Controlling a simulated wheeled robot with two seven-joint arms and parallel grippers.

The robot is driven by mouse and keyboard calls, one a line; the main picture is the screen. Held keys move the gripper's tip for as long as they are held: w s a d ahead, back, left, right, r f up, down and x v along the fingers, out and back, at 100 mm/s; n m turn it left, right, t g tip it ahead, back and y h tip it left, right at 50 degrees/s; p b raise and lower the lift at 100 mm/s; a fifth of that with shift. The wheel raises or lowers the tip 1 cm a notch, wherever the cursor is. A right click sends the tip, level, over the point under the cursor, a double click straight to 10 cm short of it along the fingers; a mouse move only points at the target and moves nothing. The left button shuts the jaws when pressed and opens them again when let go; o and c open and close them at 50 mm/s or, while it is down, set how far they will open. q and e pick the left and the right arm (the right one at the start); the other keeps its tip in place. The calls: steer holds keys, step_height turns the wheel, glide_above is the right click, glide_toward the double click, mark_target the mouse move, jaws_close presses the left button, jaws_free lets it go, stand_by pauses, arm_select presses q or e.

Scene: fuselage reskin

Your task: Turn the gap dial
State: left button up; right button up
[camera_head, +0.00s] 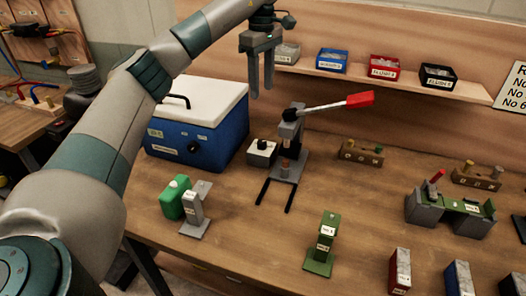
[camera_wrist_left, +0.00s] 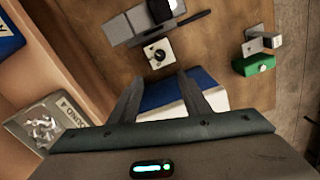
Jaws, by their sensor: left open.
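A small pale box with a black knob (camera_head: 262,148) stands on the bench beside the lever press; it looks like the gap dial, though its label is too small to read. It also shows in the left wrist view (camera_wrist_left: 157,53), just beyond my fingertips. My left gripper (camera_head: 261,93) is open and empty. It points down, well above the bench, and appears above the knob box in the head view. The wrist view shows its two spread fingers (camera_wrist_left: 160,76) with nothing held between them. My right gripper is not in view.
The lever press (camera_head: 289,135) with a red handle (camera_head: 360,100) stands close right of the knob box. A blue box with a white lid (camera_head: 200,130) is close left. A shelf (camera_head: 455,88) with bins runs behind. Green and grey fixtures stand farther forward and right.

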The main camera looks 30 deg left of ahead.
arm_select(q)
steer(key=shift+f, duration=0.6)
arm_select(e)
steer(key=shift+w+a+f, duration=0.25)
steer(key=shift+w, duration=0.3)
arm_select(q)
steer(key=shift+f, duration=0.15)
